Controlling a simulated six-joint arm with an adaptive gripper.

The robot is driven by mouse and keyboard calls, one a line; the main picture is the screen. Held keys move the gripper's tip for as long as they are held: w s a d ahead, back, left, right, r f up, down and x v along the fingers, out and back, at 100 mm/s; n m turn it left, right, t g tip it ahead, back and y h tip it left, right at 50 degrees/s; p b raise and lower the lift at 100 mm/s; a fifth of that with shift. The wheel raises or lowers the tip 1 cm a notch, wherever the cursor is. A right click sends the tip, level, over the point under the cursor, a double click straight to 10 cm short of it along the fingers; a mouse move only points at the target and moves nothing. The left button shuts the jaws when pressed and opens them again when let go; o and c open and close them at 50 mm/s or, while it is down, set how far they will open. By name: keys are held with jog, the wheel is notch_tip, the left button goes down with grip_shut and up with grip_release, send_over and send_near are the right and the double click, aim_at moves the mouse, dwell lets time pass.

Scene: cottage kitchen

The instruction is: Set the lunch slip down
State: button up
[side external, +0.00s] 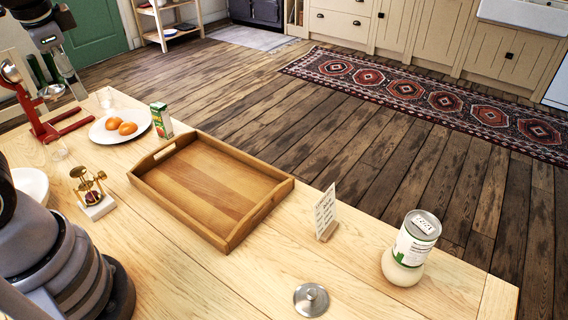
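A white card with lines of writing (325,207) stands upright in a small wooden holder (328,232) on the table, right of the tray. It looks like the lunch slip, but its words are too small to read. A small white label with dark marks (424,225) shows on the grey top of a jar (404,266) farther right. Parts of my arm show at the upper left, far from the card. My gripper's fingers cannot be made out clearly there, and I cannot see anything held.
A wooden tray (272,203), empty, lies mid-table. A plate (139,131) with orange-brown round items, a green carton (161,120), a red stand (42,128) and a brass device (91,193) are left. A metal lid (311,299) lies in front. Bare table surrounds the card's holder.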

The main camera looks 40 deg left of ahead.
jog(key=s+d+r+n+t+h, duration=0.2)
jog(key=r+t, duration=0.1)
jog(key=shift+s+d+n+t+h, duration=0.1)
jog(key=shift+s+n+t+h, duration=0.2)
jog(key=shift+s+n+h, duration=0.1)
